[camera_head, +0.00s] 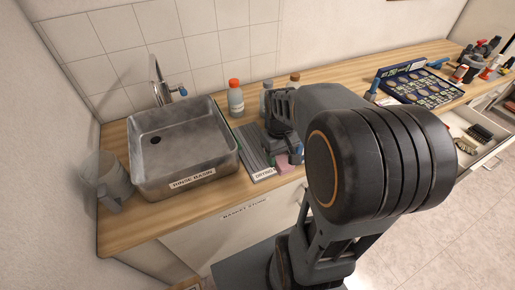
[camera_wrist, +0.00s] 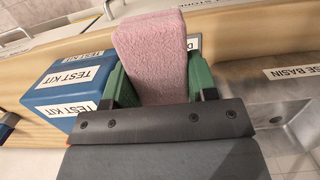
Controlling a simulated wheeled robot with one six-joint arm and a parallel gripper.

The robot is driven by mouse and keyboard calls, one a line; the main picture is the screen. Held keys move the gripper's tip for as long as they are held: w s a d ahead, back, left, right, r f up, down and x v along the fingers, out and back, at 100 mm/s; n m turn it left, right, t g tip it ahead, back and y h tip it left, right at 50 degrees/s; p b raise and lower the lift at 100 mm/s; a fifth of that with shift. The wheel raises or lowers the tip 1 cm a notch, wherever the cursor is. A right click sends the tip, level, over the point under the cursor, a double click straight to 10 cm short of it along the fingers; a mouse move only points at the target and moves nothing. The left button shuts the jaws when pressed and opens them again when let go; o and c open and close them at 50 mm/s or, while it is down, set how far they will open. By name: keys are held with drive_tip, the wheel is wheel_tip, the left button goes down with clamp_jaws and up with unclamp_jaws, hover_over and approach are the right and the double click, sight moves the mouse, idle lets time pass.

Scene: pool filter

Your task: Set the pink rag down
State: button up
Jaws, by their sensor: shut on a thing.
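The pink rag (camera_wrist: 152,50) is a thick block of cloth. It sits between the green finger pads of my gripper (camera_wrist: 160,82), which is shut on it, in the wrist view. In the head view my gripper (camera_head: 283,148) is over the counter, at the right side of the grey ribbed drying mat (camera_head: 253,148). A piece of the pink rag (camera_head: 283,164) shows below the fingers near the counter's front edge. I cannot tell whether it touches the counter. My arm hides part of this area.
A metal rinse basin (camera_head: 180,172) is left of the mat, with a clear pitcher (camera_head: 113,180) beside it. An orange-capped bottle (camera_head: 235,100) stands behind the mat. A blue test kit box (camera_wrist: 68,80) is close beside my gripper. An open drawer (camera_head: 490,150) is at the right.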

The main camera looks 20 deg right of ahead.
drive_tip(key=w+f+p, duration=0.1)
drive_tip(key=w+f, duration=0.2)
drive_tip(key=w, duration=0.4)
hover_over(262, 160)
wheel_tip(262, 160, down, 5)
drive_tip(key=shift+s+d+f+p, duration=0.1)
drive_tip(key=shift+p, duration=0.2)
drive_tip(key=f, duration=0.2)
drive_tip(key=shift+w+f, duration=0.25)
drive_tip(key=shift+f, duration=0.6)
drive_tip(key=shift+f, duration=0.1)
drive_tip(key=shift+f, duration=0.15)
drive_tip(key=o, duration=0.9)
